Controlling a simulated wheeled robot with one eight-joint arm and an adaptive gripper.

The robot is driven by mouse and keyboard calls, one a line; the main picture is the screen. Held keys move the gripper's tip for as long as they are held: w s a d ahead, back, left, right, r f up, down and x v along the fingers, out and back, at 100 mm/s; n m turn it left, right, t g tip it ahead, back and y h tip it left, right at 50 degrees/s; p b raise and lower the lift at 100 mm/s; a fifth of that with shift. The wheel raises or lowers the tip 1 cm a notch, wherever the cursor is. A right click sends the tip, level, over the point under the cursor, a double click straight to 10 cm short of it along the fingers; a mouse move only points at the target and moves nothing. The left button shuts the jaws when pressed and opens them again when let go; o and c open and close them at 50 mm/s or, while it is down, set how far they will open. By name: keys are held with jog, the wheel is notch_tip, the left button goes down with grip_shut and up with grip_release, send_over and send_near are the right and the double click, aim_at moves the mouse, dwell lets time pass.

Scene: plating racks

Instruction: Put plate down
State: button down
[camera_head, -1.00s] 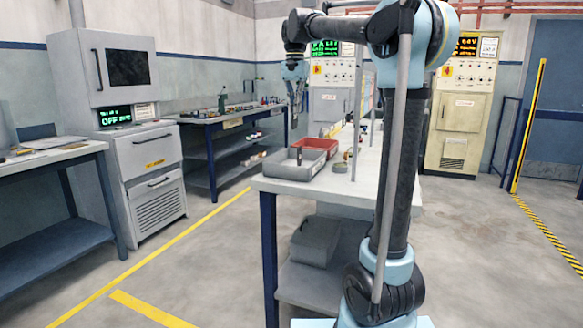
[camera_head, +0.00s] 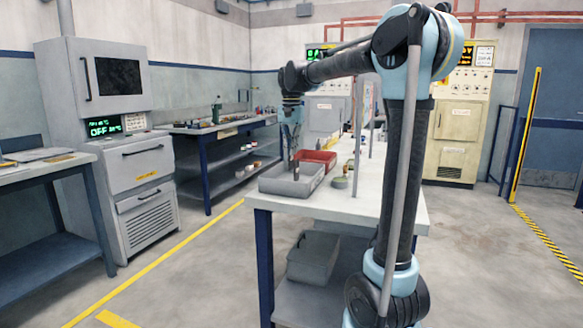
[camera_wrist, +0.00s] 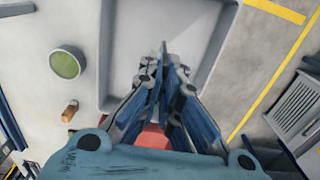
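My gripper (camera_head: 291,158) points down over the grey tray (camera_head: 272,187) on the white-topped table. It also shows in the wrist view (camera_wrist: 163,62), with its fingers close together above the tray's floor (camera_wrist: 150,25). A thin grey sliver, which looks like the plate (camera_wrist: 164,47) seen edge-on, shows between the fingertips. Most of the plate is hidden by the fingers or too thin to see. I cannot tell whether its lower edge touches the tray. In the head view a small dark upright thing (camera_head: 296,171) stands at the tray, close to the fingertips.
A red tray (camera_head: 318,157) adjoins the grey tray. A green-topped round item (camera_wrist: 67,63) and a small brown cylinder (camera_wrist: 70,110) stand on the table beside the trays. A thin upright pole (camera_head: 356,150) rises from the table. A grey bin (camera_head: 313,258) is on the lower shelf.

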aim_at(291, 164)
jog(key=shift+f, duration=3.15)
jog(key=c, duration=1.8)
grip_release()
notch_tip(291, 164, up, 12)
